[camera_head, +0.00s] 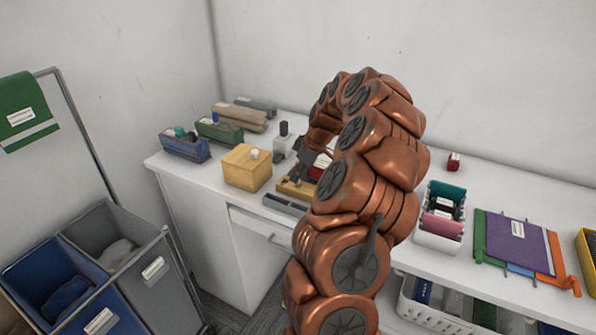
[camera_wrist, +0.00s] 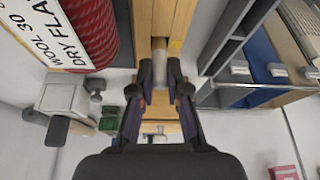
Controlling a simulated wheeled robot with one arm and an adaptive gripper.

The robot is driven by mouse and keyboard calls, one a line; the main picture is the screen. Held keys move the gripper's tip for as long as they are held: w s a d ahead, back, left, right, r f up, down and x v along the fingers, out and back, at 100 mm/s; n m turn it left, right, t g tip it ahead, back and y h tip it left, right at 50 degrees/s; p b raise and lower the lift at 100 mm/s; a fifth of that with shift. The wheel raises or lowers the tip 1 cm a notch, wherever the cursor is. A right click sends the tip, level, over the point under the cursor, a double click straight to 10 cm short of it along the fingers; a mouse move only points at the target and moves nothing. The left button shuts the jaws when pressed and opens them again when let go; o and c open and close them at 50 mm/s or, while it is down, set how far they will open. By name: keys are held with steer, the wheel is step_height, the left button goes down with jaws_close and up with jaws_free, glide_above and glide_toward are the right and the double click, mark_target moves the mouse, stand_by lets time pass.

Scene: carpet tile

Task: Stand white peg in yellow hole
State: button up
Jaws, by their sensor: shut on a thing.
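My gripper (camera_wrist: 160,72) is shut on a white peg (camera_wrist: 161,55), whose pale cylinder shows between the fingertips in the wrist view. The peg's far end is close to a wooden board (camera_wrist: 165,18); I cannot tell whether they touch. A small yellow mark (camera_wrist: 177,44) shows on the board beside the peg; no hole opening is clear. In the head view my gripper (camera_head: 297,178) is low over the wooden board (camera_head: 288,190), partly hidden by my arm, and the peg cannot be made out.
A yellow wooden box (camera_head: 246,170) with a white knob stands left of the board. A grey tray (camera_head: 284,204) lies in front; a red roll (camera_wrist: 90,30) is close beside the gripper. A grey box with a black knob (camera_head: 284,142) stands behind. Counter space right of my arm is partly clear.

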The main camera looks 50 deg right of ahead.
steer(key=shift+f, duration=0.2)
steer(key=o, duration=0.7)
steer(key=shift+o, duration=0.2)
steer(key=shift+r, duration=0.15)
steer(key=b+v, duration=0.3)
steer(key=v, duration=0.9)
steer(key=shift+b, duration=0.4)
